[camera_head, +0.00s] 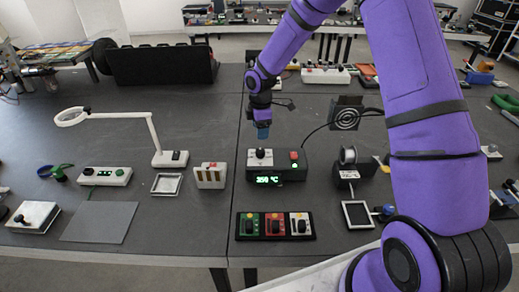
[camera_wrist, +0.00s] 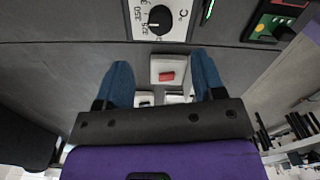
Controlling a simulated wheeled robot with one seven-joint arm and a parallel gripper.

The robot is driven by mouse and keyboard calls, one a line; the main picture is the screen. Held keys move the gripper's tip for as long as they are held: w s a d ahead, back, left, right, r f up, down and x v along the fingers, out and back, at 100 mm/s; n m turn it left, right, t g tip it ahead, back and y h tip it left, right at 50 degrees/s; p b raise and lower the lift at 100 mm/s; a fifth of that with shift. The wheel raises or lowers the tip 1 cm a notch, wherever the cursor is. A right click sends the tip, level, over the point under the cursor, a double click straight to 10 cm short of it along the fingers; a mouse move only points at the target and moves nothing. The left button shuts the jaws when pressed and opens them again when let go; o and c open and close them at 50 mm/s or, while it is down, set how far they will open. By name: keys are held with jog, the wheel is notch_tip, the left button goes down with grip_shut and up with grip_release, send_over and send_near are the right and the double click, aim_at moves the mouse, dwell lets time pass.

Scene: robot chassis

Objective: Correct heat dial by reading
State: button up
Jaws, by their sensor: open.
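The black heat control box (camera_head: 252,170) sits mid-table in the head view. Its green display (camera_head: 269,180) seems to read 350 °C, though the digits are small. The black heat dial (camera_head: 260,153) is on a white plate on the box top. In the wrist view the dial (camera_wrist: 159,19) is at the top, with 350 and 325 printed at its left; its white mark faces left, near 325. My gripper (camera_head: 262,132) is open and empty above the box, apart from the dial.
A panel of coloured switches (camera_head: 275,226) lies in front of the box. A small white switch unit (camera_head: 210,177) is to the left, and a black device with a reel (camera_head: 352,168) to the right. A lamp (camera_head: 152,132) stands farther left. A cable runs behind the box.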

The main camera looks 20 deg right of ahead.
aim_at(260, 150)
notch_tip(260, 150, down, 10)
jog(key=shift+f, duration=0.15)
dwell(0.3)
jog(key=shift+c, duration=0.3)
jog(key=c, duration=0.9)
